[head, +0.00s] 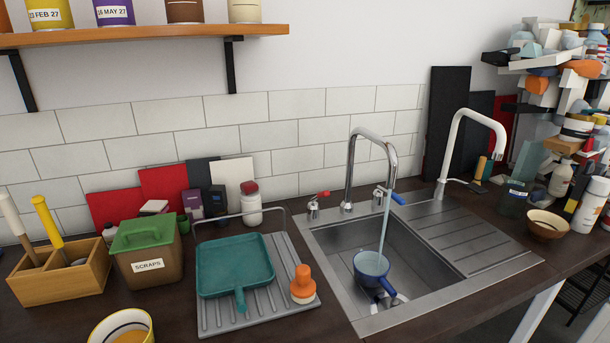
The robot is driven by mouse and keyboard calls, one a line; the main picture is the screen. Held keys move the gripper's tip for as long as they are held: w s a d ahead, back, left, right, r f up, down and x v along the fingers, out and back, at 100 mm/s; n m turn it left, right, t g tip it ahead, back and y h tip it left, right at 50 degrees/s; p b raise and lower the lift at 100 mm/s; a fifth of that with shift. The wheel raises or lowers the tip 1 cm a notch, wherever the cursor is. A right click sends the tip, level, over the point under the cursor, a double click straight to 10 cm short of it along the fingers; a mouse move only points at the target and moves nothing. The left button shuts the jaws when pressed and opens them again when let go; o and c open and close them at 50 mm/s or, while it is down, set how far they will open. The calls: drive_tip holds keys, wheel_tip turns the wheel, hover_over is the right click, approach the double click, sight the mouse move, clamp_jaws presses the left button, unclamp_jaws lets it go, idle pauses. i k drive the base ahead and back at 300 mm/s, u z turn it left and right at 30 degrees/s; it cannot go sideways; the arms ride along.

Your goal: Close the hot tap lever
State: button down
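The hot tap lever, with a red handle (323,194), stands on the sink's back rim, left of the chrome spout (352,165). The cold tap lever, with a blue handle (398,199), stands right of the spout. Water (385,232) runs from the spout down into a blue pan or cup (371,268) in the basin. I cannot tell from this view which lever lets the water run. My gripper is not in view.
A metal sink (330,262) has a drainboard at right and a white curved tap (448,145) behind it. A teal pan (236,268) and orange-topped brush (303,282) sit on a rack at left. A white jar (251,208) stands left of the red handle. Clutter fills the right side.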

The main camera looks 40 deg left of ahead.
sight(326, 193)
drive_tip(key=u, duration=0.8)
drive_tip(key=i, duration=0.8)
drive_tip(key=u, duration=0.85)
